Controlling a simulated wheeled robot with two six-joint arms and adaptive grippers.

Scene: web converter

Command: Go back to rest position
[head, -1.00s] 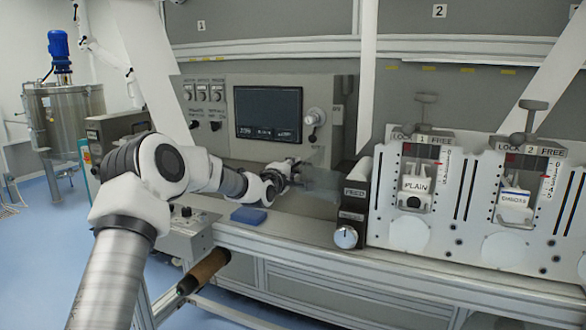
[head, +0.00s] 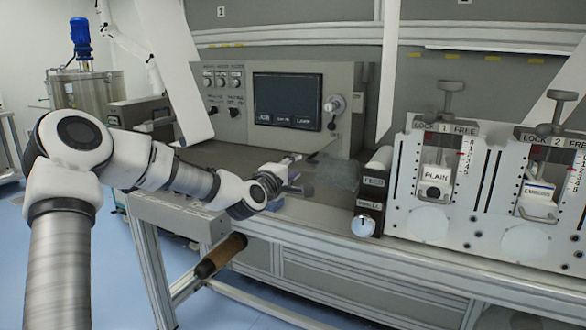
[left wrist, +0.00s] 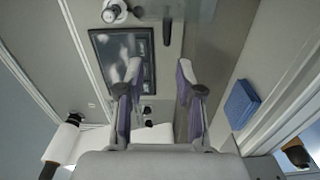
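My left gripper (head: 292,172) is over the machine's bench, below the panel with the dark screen (head: 287,101). In the left wrist view my left gripper (left wrist: 159,72) has its two fingers spread apart, with nothing seen between them. A blue pad (left wrist: 241,103) lies to the right of the fingers in that view, apart from them. In the head view the pad cannot be made out behind the arm. My right gripper is not in view.
The black feed box with a white knob (head: 363,226) stands right of my left gripper. A brown roller (head: 221,256) sticks out at the front. A steel tank (head: 87,88) stands at the back left.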

